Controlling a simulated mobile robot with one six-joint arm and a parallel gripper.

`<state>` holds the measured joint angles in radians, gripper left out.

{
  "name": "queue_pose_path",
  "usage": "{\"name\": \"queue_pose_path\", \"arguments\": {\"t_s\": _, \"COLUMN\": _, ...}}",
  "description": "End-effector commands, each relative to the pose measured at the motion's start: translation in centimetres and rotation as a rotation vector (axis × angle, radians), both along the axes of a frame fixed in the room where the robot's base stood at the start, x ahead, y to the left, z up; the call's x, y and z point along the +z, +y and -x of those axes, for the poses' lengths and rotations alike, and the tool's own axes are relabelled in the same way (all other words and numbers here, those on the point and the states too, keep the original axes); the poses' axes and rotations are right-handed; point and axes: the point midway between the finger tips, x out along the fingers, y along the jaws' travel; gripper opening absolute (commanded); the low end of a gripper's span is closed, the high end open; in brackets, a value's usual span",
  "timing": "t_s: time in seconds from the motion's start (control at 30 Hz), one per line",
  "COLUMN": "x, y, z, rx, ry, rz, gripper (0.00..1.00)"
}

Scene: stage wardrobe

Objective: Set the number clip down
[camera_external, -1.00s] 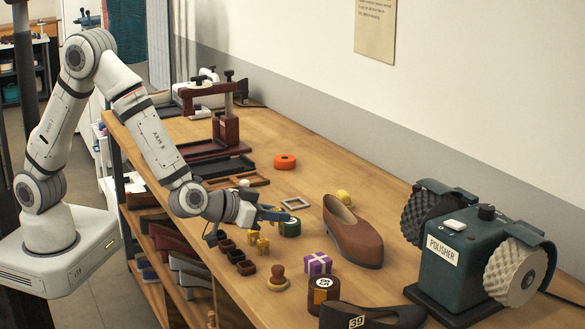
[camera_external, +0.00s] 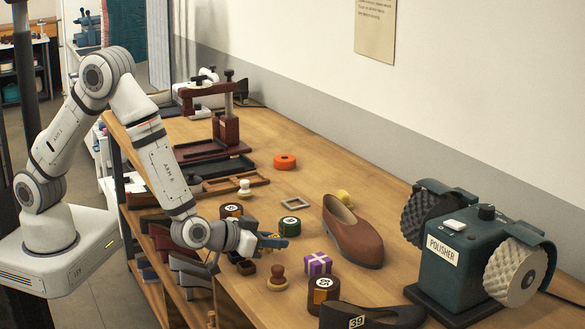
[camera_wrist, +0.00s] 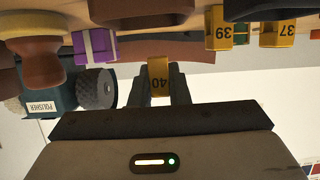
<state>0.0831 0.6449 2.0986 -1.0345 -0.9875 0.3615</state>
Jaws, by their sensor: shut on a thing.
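My gripper (camera_external: 279,242) is shut on a yellow number clip (camera_wrist: 159,78) marked 40, which shows upside down between the fingers in the wrist view. Only a bit of yellow (camera_external: 270,236) shows at the jaws in the external view. The gripper is over the near edge of the wooden bench; I cannot tell how far above it. Two other yellow clips, marked 39 (camera_wrist: 218,28) and 37 (camera_wrist: 278,34), stand apart from the jaws in the wrist view.
A brown shoe (camera_external: 352,232) and the polisher (camera_external: 462,260) stand right.

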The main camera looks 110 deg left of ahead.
Motion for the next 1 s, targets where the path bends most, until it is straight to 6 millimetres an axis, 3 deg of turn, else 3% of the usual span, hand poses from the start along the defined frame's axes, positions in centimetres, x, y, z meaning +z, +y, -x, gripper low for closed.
{"name": "queue_pose_path", "arguments": {"t_s": 0.23, "x": -3.0, "y": 0.0, "z": 0.0, "rx": -0.001, "ry": 0.003, "rz": -0.001, "gripper": 0.00}}
{"name": "queue_pose_path", "arguments": {"t_s": 0.7, "x": -4.0, "y": 0.0, "z": 0.0, "rx": -0.001, "ry": 0.001, "rz": 0.000, "gripper": 0.00}}
{"name": "queue_pose_path", "arguments": {"t_s": 0.73, "x": -3.8, "y": 0.0, "z": 0.0, "rx": -0.001, "ry": 0.000, "rz": 0.000, "gripper": 0.18}}
{"name": "queue_pose_path", "arguments": {"t_s": 1.0, "x": -3.7, "y": 0.0, "z": 0.0, "rx": -0.001, "ry": 0.001, "rz": 0.000, "gripper": 0.37}}
